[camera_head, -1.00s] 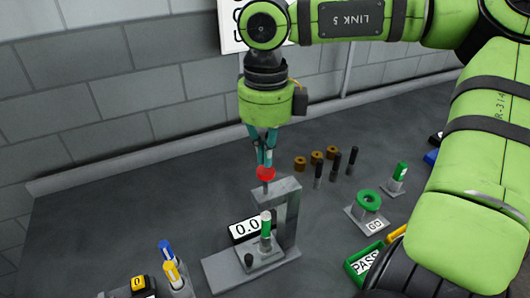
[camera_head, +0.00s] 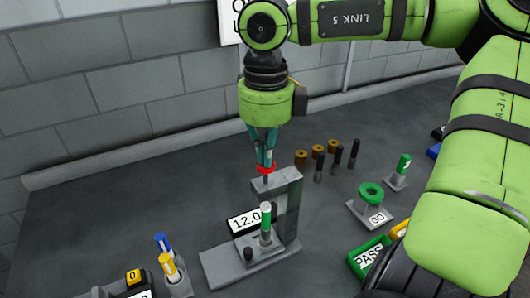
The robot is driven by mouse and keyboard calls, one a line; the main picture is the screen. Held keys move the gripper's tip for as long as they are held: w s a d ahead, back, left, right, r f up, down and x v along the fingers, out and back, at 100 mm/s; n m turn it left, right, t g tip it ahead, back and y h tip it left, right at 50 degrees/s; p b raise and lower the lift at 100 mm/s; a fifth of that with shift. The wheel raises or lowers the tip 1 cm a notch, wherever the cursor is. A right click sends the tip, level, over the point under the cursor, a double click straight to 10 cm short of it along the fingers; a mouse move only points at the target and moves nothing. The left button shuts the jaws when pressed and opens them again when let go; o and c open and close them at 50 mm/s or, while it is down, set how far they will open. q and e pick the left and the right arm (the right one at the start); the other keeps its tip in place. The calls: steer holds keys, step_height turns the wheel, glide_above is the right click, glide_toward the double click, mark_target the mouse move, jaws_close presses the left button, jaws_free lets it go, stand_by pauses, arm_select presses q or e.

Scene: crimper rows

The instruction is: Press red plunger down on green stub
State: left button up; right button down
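The red plunger (camera_head: 265,170) is a red knob on top of the grey press stand (camera_head: 289,205). My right gripper (camera_head: 264,163) is directly above it, with its teal fingers pointing down and close together. The fingertips meet the knob and hide its upper part; little of its rod shows. The green stub (camera_head: 265,237), with a white top, stands upright on the press base below the plunger. A gap between its top and the press arm is visible, but the plunger's lower end cannot be made out. My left gripper is not in view.
Blue and yellow sticks (camera_head: 168,263) stand in a holder at front left. A green ring (camera_head: 371,193) labelled GO and a green PASS tray (camera_head: 368,258) are right. Dark pins and brown rings (camera_head: 318,152) stand behind.

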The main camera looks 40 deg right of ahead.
steer(key=shift+f+b, duration=0.85)
steer(key=shift+f, duration=0.2)
steer(key=shift+r, duration=0.1)
steer(key=shift+r+p, duration=3.15)
steer(key=shift+r, duration=1.4)
